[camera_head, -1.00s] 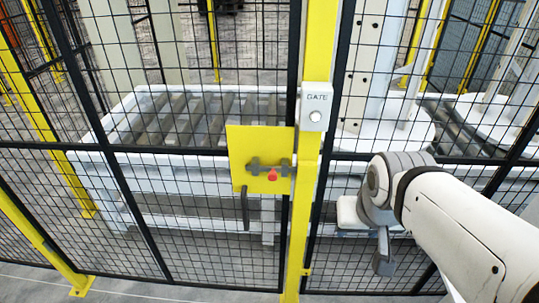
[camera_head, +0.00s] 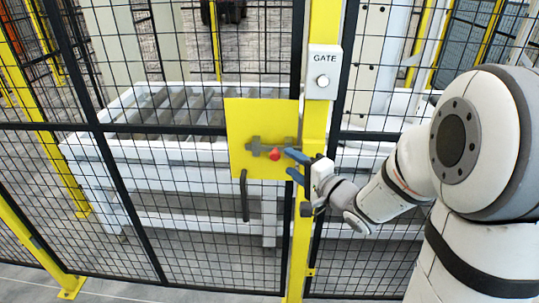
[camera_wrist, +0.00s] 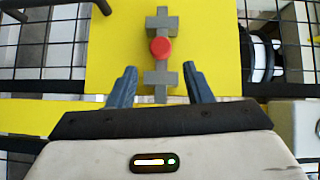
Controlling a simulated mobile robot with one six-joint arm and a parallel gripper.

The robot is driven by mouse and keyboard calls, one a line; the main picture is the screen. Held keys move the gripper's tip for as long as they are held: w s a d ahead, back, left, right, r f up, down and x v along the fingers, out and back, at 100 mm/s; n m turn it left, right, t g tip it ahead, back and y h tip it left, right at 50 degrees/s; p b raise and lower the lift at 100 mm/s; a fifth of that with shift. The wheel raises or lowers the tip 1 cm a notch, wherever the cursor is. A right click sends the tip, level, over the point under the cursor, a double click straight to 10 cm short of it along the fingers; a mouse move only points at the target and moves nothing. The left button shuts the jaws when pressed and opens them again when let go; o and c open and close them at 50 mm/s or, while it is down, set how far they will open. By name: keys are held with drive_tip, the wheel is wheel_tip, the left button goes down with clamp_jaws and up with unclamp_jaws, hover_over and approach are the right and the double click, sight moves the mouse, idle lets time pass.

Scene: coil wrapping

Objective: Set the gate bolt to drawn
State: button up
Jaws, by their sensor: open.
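The gate bolt (camera_head: 256,148) is a grey bar in two brackets on a yellow plate (camera_head: 240,112); it lies level in the head view. Its red knob (camera_head: 275,155) sits between the brackets. In the wrist view the bolt (camera_wrist: 161,22) runs up the picture and the knob (camera_wrist: 160,49) is centred, just beyond my fingertips. My gripper (camera_head: 292,164) is open and empty, with blue fingers pointing at the plate from the right. In the wrist view my gripper (camera_wrist: 162,72) has a finger either side of the lower bracket. I cannot tell whether the bolt enters the post.
The yellow gate post (camera_head: 318,125) carries a white GATE box (camera_head: 322,72) with a round button, just above and right of my gripper. A dark handle (camera_head: 244,196) hangs below the plate. Black mesh fencing surrounds it; a white roller conveyor (camera_head: 150,152) stands behind.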

sight(277, 158)
drive_tip(key=shift+s+a+f+y, duration=0.1)
drive_tip(key=shift+a+f+y, duration=0.05)
drive_tip(key=shift+a+y, duration=0.4)
drive_tip(key=x, duration=0.7)
drive_tip(key=shift+a, duration=0.2)
clamp_jaws()
